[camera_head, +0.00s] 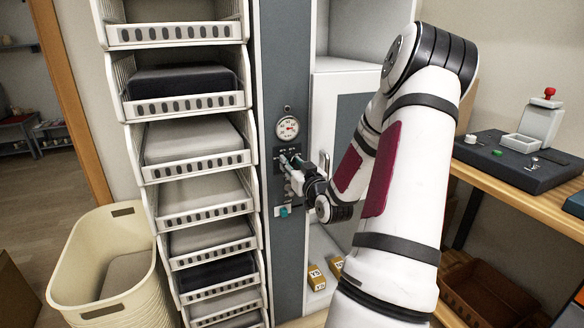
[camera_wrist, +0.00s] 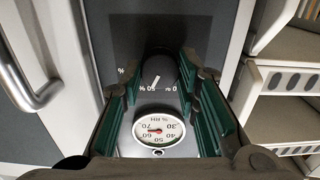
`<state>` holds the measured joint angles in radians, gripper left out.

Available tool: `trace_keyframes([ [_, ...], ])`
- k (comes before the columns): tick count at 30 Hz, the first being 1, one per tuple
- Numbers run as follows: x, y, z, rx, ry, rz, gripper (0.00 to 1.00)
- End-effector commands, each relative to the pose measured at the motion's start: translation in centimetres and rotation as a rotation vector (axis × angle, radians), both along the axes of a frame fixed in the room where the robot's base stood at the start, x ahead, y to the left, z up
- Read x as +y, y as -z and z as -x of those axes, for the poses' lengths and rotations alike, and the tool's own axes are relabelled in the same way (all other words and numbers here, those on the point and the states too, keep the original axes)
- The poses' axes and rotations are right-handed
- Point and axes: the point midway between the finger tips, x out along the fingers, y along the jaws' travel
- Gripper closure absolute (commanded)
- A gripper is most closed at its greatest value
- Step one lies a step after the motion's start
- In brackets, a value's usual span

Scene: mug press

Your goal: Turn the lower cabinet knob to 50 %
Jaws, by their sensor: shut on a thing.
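A dark round knob (camera_wrist: 158,70) sits on the grey cabinet panel in the wrist view. My gripper (camera_wrist: 163,82) is shut on it, with a green-padded finger on each side. The knob's white pointer line slants to the lower left, close to the upside-down 50 % mark (camera_wrist: 146,88). In the head view my gripper (camera_head: 289,161) is at the grey cabinet column (camera_head: 282,70), below the round gauge, and hides the knob.
The %RH gauge (camera_wrist: 158,130) is beside the knob. A teal-tipped control (camera_head: 283,211) is lower on the column. White shelf bins (camera_head: 195,158) stand close on the left. A white door with a metal handle (camera_wrist: 22,75) is near the gripper. A wooden bench (camera_head: 530,203) is at right.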

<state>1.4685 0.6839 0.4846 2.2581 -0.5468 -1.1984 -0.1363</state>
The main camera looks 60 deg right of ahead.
Motion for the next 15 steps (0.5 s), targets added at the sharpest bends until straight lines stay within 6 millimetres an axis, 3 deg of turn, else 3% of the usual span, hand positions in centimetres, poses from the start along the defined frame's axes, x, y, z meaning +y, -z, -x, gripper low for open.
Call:
trace_keyframes([
  [13, -0.06, -0.09, 0.01, 0.005, 0.001, 0.011, 0.99],
  [14, -0.06, -0.09, 0.01, 0.005, 0.001, 0.010, 0.69],
  [15, -0.06, -0.08, 0.01, 0.005, 0.001, 0.010, 0.59],
])
